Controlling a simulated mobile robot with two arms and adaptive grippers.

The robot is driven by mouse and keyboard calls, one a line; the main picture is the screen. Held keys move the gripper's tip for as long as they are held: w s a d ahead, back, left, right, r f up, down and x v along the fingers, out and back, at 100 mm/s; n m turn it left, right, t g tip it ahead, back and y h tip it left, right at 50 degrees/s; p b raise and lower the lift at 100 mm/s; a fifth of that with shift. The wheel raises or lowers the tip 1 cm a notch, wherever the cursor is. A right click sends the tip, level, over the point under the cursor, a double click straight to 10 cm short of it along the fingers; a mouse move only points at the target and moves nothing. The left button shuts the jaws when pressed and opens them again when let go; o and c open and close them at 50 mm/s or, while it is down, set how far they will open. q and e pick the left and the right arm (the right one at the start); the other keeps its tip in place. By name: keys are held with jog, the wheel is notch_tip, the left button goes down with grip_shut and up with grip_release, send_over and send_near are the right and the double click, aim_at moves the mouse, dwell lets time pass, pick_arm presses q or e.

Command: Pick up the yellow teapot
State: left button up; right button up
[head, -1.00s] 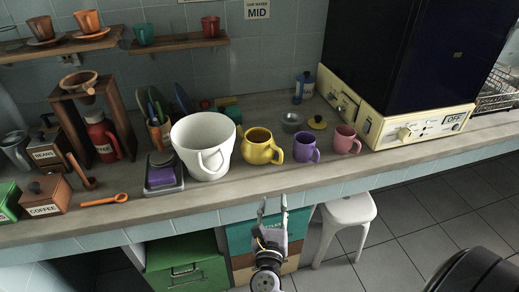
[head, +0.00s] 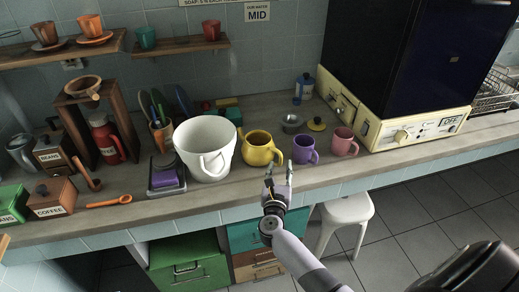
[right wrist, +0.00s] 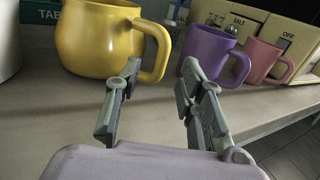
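The yellow teapot (head: 258,148) stands upright on the counter between the white pot and the purple mug. It has a round belly, and its handle points right. It fills the upper left of the right wrist view (right wrist: 97,40), with its handle at the upper middle. My right gripper (head: 278,176) is in front of the teapot near the counter's front edge, apart from it. In the right wrist view its two fingers (right wrist: 158,100) are spread with nothing between them, the handle just beyond the left fingertip. My left gripper is not in view.
A large white pot (head: 205,148) stands close on the teapot's left. A purple mug (head: 305,150) and a pink mug (head: 343,142) stand on its right. The counter strip in front (head: 235,187) is clear.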

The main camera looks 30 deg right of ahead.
aim_at(280, 162)
jog(key=x, duration=0.4)
jog(key=shift+r, duration=0.2)
jog(key=shift+s+a, duration=0.1)
jog(key=shift+c, duration=0.6)
grip_shut()
jog(key=shift+r, duration=0.1)
